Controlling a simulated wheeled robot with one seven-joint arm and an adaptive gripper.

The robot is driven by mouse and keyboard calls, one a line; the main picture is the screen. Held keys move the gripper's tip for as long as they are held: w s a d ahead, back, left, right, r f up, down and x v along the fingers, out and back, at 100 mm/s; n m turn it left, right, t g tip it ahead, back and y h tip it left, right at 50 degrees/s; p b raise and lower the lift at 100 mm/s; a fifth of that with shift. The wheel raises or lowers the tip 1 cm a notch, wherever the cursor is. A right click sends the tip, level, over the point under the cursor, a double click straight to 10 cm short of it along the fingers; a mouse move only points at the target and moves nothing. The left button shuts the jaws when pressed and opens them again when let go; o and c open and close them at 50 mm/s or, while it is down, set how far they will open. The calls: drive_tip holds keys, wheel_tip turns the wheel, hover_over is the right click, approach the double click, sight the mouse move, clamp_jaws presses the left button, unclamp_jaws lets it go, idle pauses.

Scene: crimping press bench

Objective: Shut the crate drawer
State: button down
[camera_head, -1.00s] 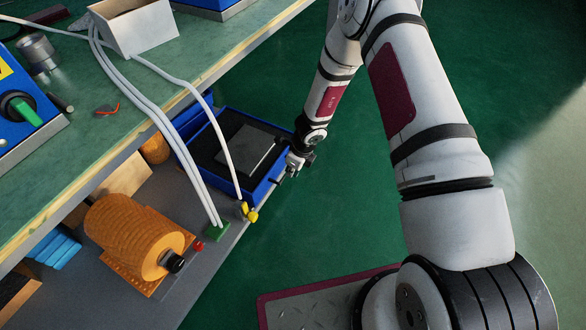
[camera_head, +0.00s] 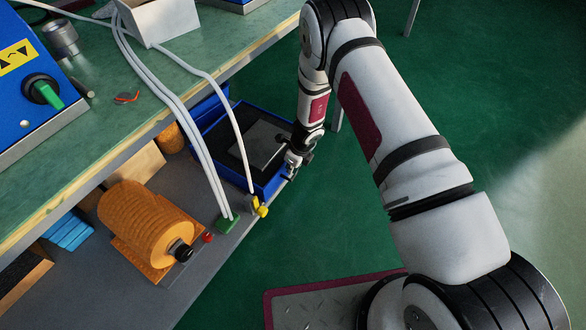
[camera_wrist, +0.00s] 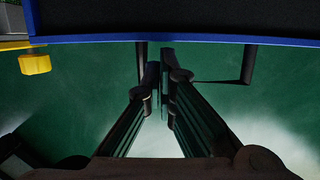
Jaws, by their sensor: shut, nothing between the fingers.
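The crate drawer (camera_head: 274,188) is a blue tray with a dark inside and a grey plate lying in it, and it stands pulled out at the shelf under the bench. Its blue front edge (camera_wrist: 200,38) crosses the top of the wrist view, with dark posts (camera_wrist: 249,65) hanging below it. My gripper (camera_head: 291,170) is low at the outer front side of the drawer. In the wrist view my gripper (camera_wrist: 160,80) has its fingers together and empty, just below the blue edge. I cannot tell whether the fingertips touch the drawer.
The green bench top (camera_head: 150,85) overhangs the lower shelf. A yellow knob (camera_wrist: 35,62) sits left of the drawer front.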

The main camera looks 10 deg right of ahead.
drive_tip(key=w+a+p, duration=0.1)
drive_tip(key=p, duration=0.2)
drive_tip(key=shift+w+a+r, duration=0.1)
drive_tip(key=shift+w+a, duration=0.15)
drive_tip(key=shift+a, duration=0.1)
